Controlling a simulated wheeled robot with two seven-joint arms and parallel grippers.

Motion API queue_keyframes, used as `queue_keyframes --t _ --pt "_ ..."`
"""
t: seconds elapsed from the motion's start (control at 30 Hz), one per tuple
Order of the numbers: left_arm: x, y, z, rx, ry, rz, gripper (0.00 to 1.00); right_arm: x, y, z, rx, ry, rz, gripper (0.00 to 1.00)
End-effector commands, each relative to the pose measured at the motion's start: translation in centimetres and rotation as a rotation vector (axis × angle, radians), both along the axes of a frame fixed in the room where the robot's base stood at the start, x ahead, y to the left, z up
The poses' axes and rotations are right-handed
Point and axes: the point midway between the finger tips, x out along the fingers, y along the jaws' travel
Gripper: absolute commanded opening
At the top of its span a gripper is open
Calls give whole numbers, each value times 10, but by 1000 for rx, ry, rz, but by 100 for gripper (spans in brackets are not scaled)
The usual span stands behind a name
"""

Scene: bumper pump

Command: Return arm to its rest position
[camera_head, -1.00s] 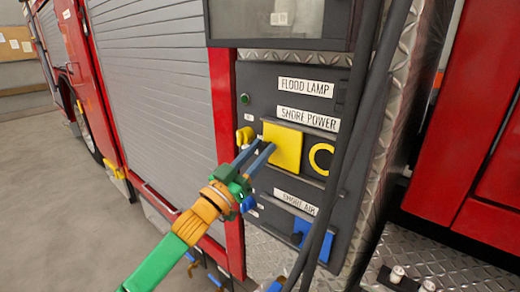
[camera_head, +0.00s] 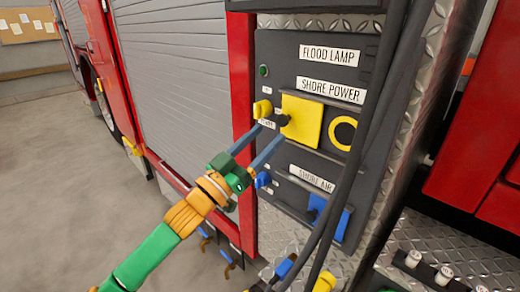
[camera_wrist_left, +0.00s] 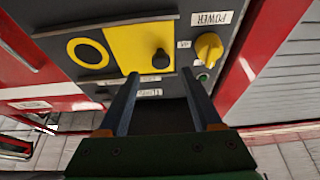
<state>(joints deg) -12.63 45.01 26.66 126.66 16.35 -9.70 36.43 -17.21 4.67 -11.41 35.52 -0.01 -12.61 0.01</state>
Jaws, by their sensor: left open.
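My left gripper (camera_head: 262,152) is open, with its two blue-grey fingers pointing at the panel just below the yellow shore power cover (camera_head: 308,122). In the left wrist view its spread fingers (camera_wrist_left: 160,85) have nothing between them. The yellow cover also shows in the left wrist view (camera_wrist_left: 128,48), with a dark round knob (camera_wrist_left: 161,57) on it. I cannot tell whether a fingertip touches the panel. My right gripper is in neither view.
The dark panel (camera_head: 280,75) has a yellow knob (camera_head: 262,109), a yellow ring (camera_head: 343,132) and a blue shore air cover (camera_head: 328,217). Black hoses (camera_head: 365,140) hang in front of it. A grey shutter (camera_head: 180,90) is to the left. The floor (camera_head: 60,170) at the left is clear.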

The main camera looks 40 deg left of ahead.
Motion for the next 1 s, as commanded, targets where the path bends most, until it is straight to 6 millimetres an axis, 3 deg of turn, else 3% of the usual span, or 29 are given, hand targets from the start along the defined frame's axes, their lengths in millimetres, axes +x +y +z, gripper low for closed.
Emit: queue_keyframes --t 0.2,0.57,0.67,0.77,0.87,0.9,0.97,1.0 --pt "-17 2 -8 0 1 1 66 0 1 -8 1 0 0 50" --pt "-17 2 -7 0 0 1 66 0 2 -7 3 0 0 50" --pt "-14 8 -16 -9 21 20 66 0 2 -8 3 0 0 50" --pt "0 39 -68 -43 134 109 66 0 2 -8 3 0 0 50" --pt "8 74 -166 -81 342 231 66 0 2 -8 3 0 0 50" --pt "6 82 -209 -89 435 269 66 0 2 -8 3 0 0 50" --pt "-4 87 -273 -92 576 312 66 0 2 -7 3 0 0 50" --pt "-14 86 -315 -91 672 331 66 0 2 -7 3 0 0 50"
